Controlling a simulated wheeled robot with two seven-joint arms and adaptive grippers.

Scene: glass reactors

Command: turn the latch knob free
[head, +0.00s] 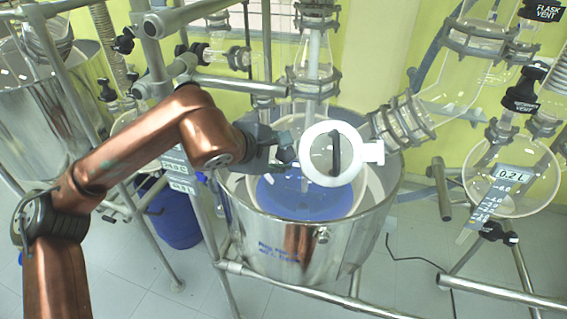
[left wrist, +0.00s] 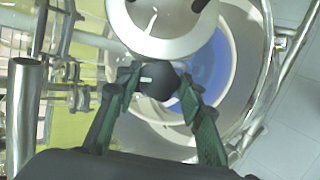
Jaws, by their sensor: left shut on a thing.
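A round white hatch ring (head: 312,174) with a clear window and an upright black handle (head: 336,152) faces me at the vessel's front. A white block (head: 372,152) sits on its right edge. The latch knob is at the ring's left edge, mostly hidden by my left gripper (head: 286,150) in the head view. In the left wrist view the knob (left wrist: 157,84) is dark and rounded, between the green-padded fingers of my left gripper (left wrist: 160,94), close to the white ring's rim (left wrist: 160,50). The gripper is shut on it. My right gripper is not in view.
A steel bath (head: 300,250) with blue inside stands below the hatch. Steel frame tubes (head: 240,86) and glass necks with clamps (head: 402,122) crowd around the hatch. A dropping flask (head: 530,190) hangs at the right. A blue drum (head: 172,215) stands behind at the left.

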